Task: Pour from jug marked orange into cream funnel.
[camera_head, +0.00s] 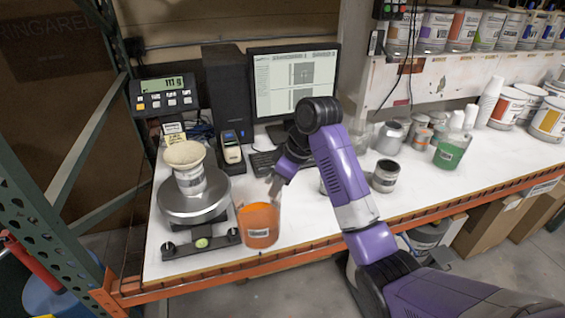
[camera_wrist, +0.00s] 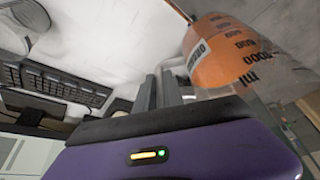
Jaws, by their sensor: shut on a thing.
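The jug marked orange (camera_head: 259,222) is a clear jug with orange contents and a white label. It looks upright in the head view, overlapping the table's front edge, right of the scale. In the wrist view the jug (camera_wrist: 225,50) shows its label and volume marks beside the fingers. My gripper (camera_head: 275,184) is at the jug's upper right side, shut on it, seemingly by its handle; the grip itself is mostly hidden. The fingers (camera_wrist: 160,90) stand close together in the wrist view. The cream funnel (camera_head: 185,154) sits on a labelled can (camera_head: 190,181) on the scale, left of the jug.
The scale's round plate (camera_head: 193,206) stands at the table's left. Behind are a scale display (camera_head: 163,95), a handheld device (camera_head: 232,150), a keyboard (camera_head: 263,163) and a monitor (camera_head: 293,85). A small can (camera_head: 385,176) and a green jug (camera_head: 451,151) stand right.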

